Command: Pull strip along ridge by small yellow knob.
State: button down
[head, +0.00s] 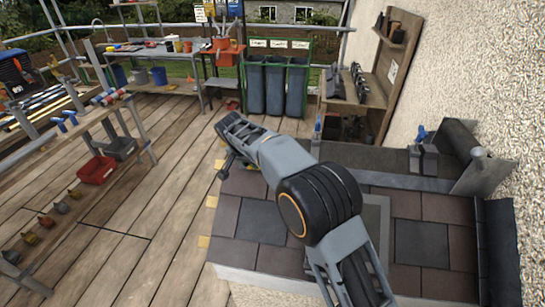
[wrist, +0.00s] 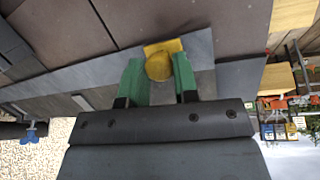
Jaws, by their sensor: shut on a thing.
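The small yellow knob (wrist: 158,66) stands on a yellow plate at the end of a flat grey strip (wrist: 95,74) in the wrist view. My gripper (wrist: 157,80) has its green fingers on either side of the knob and is shut on it. In the head view my arm reaches over the tiled roof (head: 262,222) to its far left corner. The fingers and the knob are hidden there behind my wrist.
Brown and dark slates cover the roof. A metal ridge piece (head: 478,172) and blue-handled clamp (head: 421,134) sit at the right, by a rough wall (head: 480,60). A wooden shelf (head: 370,95) and grey bins (head: 275,85) stand behind.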

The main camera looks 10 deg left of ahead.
jog(key=shift+w+a+r+p, duration=0.1)
jog(key=shift+a+p, duration=0.35)
jog(key=shift+a, duration=0.75)
jog(key=shift+w+a+p, duration=0.1)
jog(key=shift+a+p, duration=0.3)
jog(key=shift+a, duration=0.75)
jog(key=c, duration=0.9)
grip_release()
jog(key=shift+s+a, duration=0.1)
jog(key=shift+a, duration=0.05)
jog(key=shift+o, duration=0.2)
jog(key=v, duration=1.3)
jog(key=shift+r, duration=0.3)
jog(key=shift+s, duration=0.1)
